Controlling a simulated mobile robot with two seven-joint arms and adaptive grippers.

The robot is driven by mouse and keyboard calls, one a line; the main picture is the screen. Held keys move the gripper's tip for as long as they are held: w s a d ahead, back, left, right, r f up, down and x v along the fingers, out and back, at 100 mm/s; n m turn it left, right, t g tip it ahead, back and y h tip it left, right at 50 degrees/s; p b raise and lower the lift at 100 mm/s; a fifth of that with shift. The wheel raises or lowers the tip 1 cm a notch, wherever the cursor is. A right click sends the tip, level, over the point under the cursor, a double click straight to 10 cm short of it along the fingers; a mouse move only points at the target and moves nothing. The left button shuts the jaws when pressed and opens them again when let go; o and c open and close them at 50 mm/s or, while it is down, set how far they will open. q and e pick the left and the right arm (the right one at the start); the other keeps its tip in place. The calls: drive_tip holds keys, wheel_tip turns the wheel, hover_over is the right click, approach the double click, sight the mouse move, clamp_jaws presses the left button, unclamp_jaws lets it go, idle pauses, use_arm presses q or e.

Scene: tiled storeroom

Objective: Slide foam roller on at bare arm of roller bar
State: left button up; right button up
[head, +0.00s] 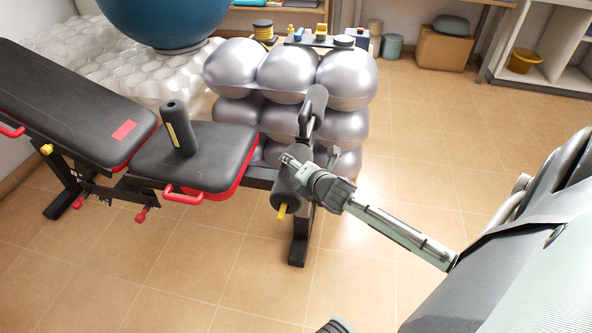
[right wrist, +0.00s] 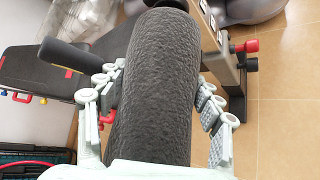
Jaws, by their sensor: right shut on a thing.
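A black foam roller (head: 287,194) is at the near side of the roller bar at the bench's end. A yellow tip sticks out of its near end. My right gripper (head: 297,170) is shut on this roller; in the right wrist view the roller (right wrist: 155,85) fills the space between the fingers. How far it sits on an arm of the bar is hidden. Another dark roller (head: 313,108) is higher up on the bar's upright. A further foam roller (head: 178,130) with a yellow strip stands upright on the bench seat (head: 222,150). My left gripper is not in view.
The bench's backrest (head: 75,100) extends left. Stacked silver balls (head: 290,75) stand close behind the roller bar, and a blue ball (head: 165,20) rests behind the bench. Shelves (head: 545,55) stand at the back right. The tiled floor in front is clear.

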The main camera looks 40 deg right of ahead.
drive_tip(key=shift+w+d, duration=0.55)
drive_tip(key=shift+d, duration=0.05)
drive_tip(key=o, duration=1.3)
drive_tip(key=v, duration=1.2)
drive_tip(key=shift+f, duration=0.1)
